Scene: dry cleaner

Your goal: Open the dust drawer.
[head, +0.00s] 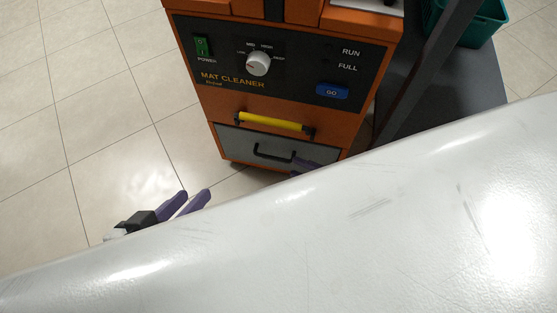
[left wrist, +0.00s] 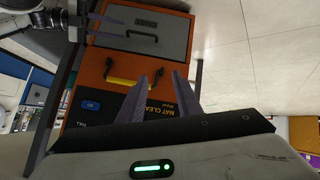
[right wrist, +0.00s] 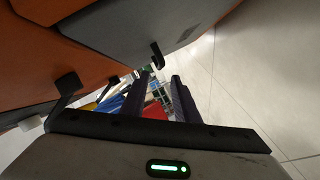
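The orange mat cleaner (head: 222,104) has a grey dust drawer (head: 235,140) low on its front, with a black bar handle (head: 274,154). The drawer looks shut in the head view. My right gripper (head: 304,168) is at the drawer's right side, partly hidden by a white surface. In the right wrist view its fingers (right wrist: 161,75) are apart and empty, with the black handle (right wrist: 157,55) just beyond the tips. My left gripper (head: 198,193) is open and empty, left of the machine. The left wrist view shows the drawer (left wrist: 165,28) upside down.
A yellow bar (head: 272,121) crosses the machine above the drawer. A dark stand (head: 400,95) with a green basket (head: 482,25) is at the right. A large white surface (head: 350,230) fills the lower head view. Tiled floor (head: 80,110) is free at left.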

